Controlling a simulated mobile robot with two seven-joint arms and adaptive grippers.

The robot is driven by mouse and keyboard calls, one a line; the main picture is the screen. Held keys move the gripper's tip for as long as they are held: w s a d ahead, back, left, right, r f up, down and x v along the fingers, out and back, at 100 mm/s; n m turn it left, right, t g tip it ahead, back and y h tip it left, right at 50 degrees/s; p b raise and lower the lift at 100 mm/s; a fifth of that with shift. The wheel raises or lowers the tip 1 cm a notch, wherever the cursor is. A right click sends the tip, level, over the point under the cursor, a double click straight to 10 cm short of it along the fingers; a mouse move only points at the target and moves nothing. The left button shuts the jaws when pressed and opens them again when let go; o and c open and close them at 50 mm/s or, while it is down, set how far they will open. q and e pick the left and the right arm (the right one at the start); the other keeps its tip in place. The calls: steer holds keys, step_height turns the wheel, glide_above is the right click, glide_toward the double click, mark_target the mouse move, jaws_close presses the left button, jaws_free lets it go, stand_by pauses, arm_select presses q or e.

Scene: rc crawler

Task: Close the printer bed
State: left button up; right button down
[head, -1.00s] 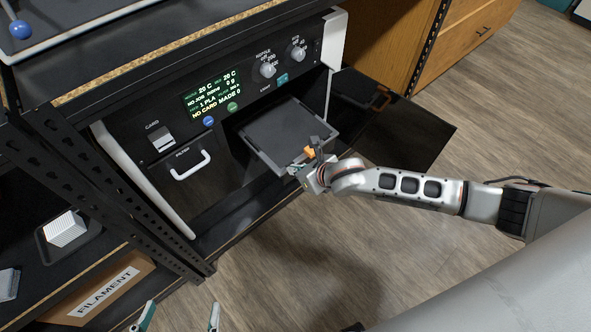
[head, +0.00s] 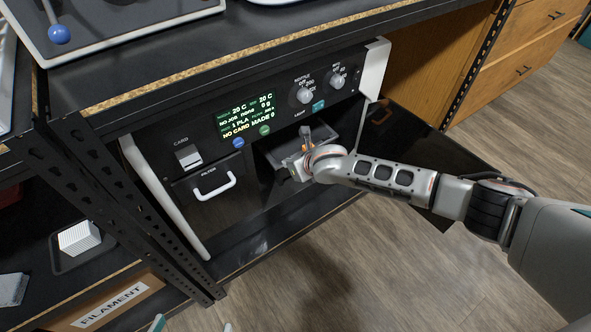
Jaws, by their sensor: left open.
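The printer (head: 186,130) stands in the shelf under the worktop. Its grey bed (head: 325,132) sits in the lower right opening, mostly inside, with its front part showing. My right gripper (head: 303,148) is at the front edge of the bed, against or very near it; its fingers are partly hidden by the wrist, so I cannot tell whether they are open. Only the two fingertips of my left gripper (head: 192,325) show at the bottom edge of the view. They are apart and empty, far from the bed.
The dark printer door (head: 440,145) hangs open on the right, behind my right arm. A filter drawer with a white handle (head: 215,187) is left of the bed. A black perforated post (head: 125,200) stands at the left. The floor in front is clear.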

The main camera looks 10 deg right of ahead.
arm_select(q)
steer(key=shift+w+a, duration=0.1)
steer(key=shift+w, duration=0.15)
arm_select(e)
steer(key=shift+w+a+r, duration=0.1)
steer(key=shift+w+a, duration=0.15)
steer(key=shift+w, duration=0.45)
arm_select(q)
steer(key=shift+f, duration=0.1)
steer(key=s+a+f+m+g+y+p, duration=0.1)
steer(key=s+a+f+p, duration=0.1)
steer(key=p, duration=0.4)
steer(key=shift+s+a+f+y, duration=0.4)
steer(key=shift+s+a, duration=0.3)
steer(key=shift+a, duration=0.5)
arm_select(e)
steer(key=s+f+v, duration=0.2)
steer(key=v, duration=1.1)
steer(key=shift+d, duration=0.3)
